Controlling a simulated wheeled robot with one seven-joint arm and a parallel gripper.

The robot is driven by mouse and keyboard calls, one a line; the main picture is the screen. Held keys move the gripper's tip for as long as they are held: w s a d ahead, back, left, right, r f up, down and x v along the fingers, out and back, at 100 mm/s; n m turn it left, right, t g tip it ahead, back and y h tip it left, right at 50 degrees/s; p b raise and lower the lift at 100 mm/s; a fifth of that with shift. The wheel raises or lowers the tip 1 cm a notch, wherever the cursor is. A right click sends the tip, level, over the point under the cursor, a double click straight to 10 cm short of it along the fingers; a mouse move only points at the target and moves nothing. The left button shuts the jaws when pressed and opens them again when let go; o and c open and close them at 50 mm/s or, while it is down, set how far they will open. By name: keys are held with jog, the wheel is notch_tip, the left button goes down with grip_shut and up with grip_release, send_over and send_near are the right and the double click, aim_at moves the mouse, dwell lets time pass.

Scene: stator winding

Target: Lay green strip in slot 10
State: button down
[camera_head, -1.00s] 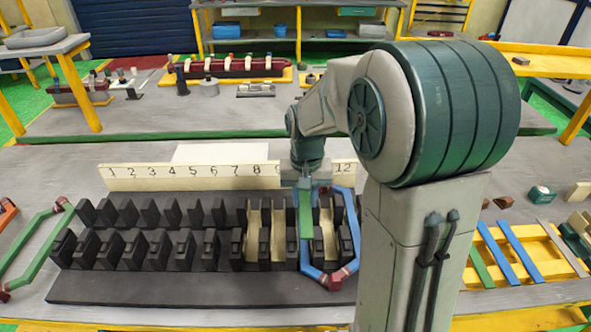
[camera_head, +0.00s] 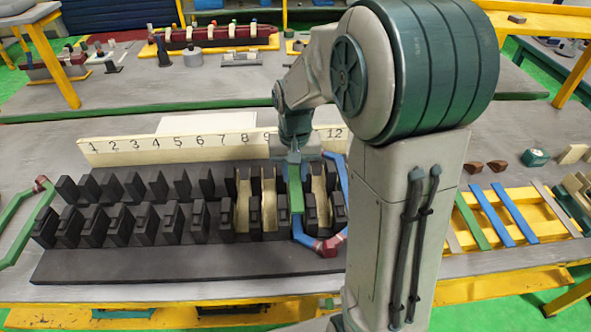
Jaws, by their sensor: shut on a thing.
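My gripper (camera_head: 294,166) is shut on the green strip (camera_head: 296,194), which hangs below it, long side running front to back. The strip is over the right part of the black slotted stator block (camera_head: 150,266), between two cream-lined slots. A number board (camera_head: 200,147) stands behind the block. Its 10 and 11 are hidden by my arm, and 9 is hard to read. A blue coil with dark red ends (camera_head: 330,246) lies around this area of the block. I cannot tell whether the strip touches the slot.
A green coil (camera_head: 28,226) lies left of the block. At right, a yellow rack (camera_head: 540,222) holds green, blue and grey strips. Brown pieces (camera_head: 497,167) and a teal block (camera_head: 536,157) lie behind it. My arm hides the table between block and rack.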

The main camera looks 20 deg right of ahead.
aim_at(295, 179)
jog(key=shift+f+b, duration=0.45)
jog(key=shift+f, duration=0.1)
dwell(0.4)
jog(key=shift+s+f+b, duration=0.1)
jog(key=shift+f+b, duration=1.35)
jog(key=shift+f, duration=0.4)
jog(key=shift+f+b, duration=0.55)
jog(key=shift+f, duration=0.15)
dwell(0.4)
jog(key=c, duration=1.1)
grip_release()
jog(key=shift+o, duration=0.2)
jog(key=shift+r, duration=0.25)
jog(key=shift+r+p, duration=0.5)
jog(key=shift+p, duration=0.1)
jog(key=shift+r, duration=0.1)
